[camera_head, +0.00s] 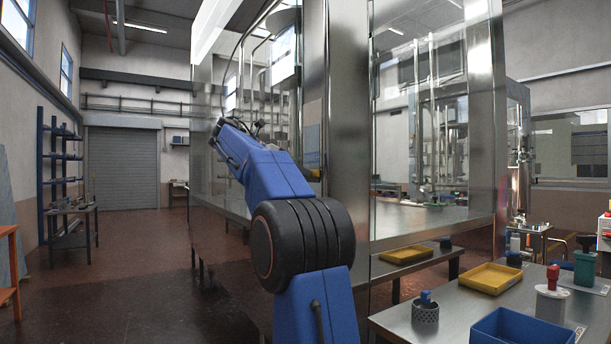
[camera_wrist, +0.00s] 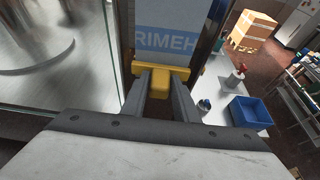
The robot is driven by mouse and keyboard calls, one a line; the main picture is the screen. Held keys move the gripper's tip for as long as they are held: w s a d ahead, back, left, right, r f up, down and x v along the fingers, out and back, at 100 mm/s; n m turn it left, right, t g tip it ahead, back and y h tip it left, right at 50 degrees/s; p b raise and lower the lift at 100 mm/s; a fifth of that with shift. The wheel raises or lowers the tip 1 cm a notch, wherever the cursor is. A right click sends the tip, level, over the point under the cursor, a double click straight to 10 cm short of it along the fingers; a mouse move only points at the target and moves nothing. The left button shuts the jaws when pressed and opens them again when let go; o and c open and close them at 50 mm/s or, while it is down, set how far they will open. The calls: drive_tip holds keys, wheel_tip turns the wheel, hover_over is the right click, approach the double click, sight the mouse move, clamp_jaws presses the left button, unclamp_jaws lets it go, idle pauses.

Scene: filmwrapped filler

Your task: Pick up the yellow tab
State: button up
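The yellow tab (camera_wrist: 160,83) is in the middle of the wrist view. It is a short yellow block standing out from a wider yellow crosspiece (camera_wrist: 180,72), below a blue-grey panel with white lettering (camera_wrist: 165,40). My gripper (camera_wrist: 161,86) has one dark finger on each side of the tab, and the tab fills the space between them with no clear gap. The tab's far side is hidden. In the head view my blue arm reaches up toward the glass-walled machine (camera_head: 410,130); the tab and gripper fingers cannot be made out there.
A steel bench (camera_head: 455,325) at the lower right holds a blue bin (camera_head: 520,328), a yellow tray (camera_head: 490,279) and several small items. In the wrist view a steel post and glass stand close left. A cardboard box (camera_wrist: 253,28) is farther off right. The floor at left is open.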

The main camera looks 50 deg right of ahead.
clamp_jaws()
drive_tip(key=shift+r, duration=0.1)
